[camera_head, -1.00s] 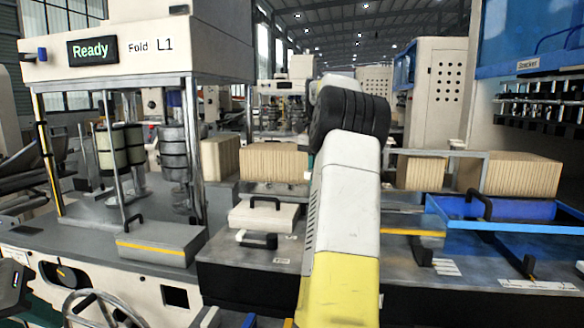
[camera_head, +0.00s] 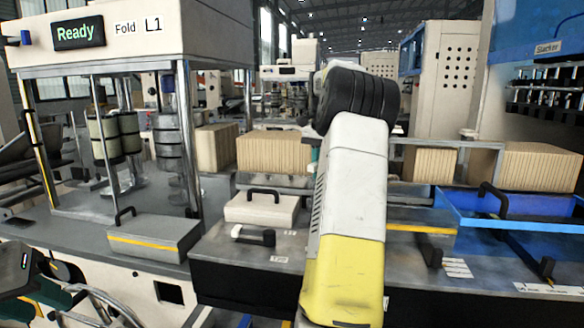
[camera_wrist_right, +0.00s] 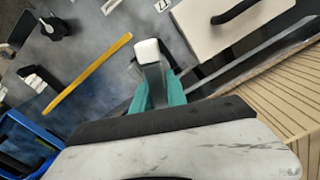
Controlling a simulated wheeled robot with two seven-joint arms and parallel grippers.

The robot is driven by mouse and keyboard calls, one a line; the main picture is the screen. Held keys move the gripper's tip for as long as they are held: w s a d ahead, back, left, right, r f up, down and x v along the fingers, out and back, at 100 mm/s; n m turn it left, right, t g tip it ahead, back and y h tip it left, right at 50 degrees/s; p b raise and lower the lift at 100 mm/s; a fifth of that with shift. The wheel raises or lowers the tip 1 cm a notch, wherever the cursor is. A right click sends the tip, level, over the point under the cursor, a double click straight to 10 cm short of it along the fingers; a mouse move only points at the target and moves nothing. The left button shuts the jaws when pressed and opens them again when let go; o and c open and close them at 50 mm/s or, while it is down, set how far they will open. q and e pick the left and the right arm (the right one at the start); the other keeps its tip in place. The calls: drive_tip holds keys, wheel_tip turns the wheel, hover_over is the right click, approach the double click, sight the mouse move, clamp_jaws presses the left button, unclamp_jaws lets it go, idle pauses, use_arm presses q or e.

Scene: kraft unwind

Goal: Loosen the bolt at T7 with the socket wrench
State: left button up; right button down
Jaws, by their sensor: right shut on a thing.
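My right arm (camera_head: 347,215) spans the middle of the head view and hides its own gripper there. The tool is over the grey machine deck. My left gripper (camera_head: 20,268) is a dark shape at the lower left edge of the head view, partly cut off; its jaws are unclear. I cannot make out the T7 mark or its bolt.
A pale box with a black handle (camera_head: 262,206) and a grey box with a yellow stripe (camera_head: 152,239) sit on the deck. Kraft stacks (camera_head: 275,153) stand behind. A blue tray (camera_head: 520,222) is at right. A "Ready" display (camera_head: 77,33) is at upper left.

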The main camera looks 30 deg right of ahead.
drive_tip(key=shift+f, duration=1.45)
drive_tip(key=shift+s+f, duration=0.1)
drive_tip(key=shift+f, duration=0.7)
idle(1.2)
drive_tip(key=shift+f+n, duration=0.1)
drive_tip(key=shift+n, duration=1.1)
drive_tip(key=shift+n, duration=1.1)
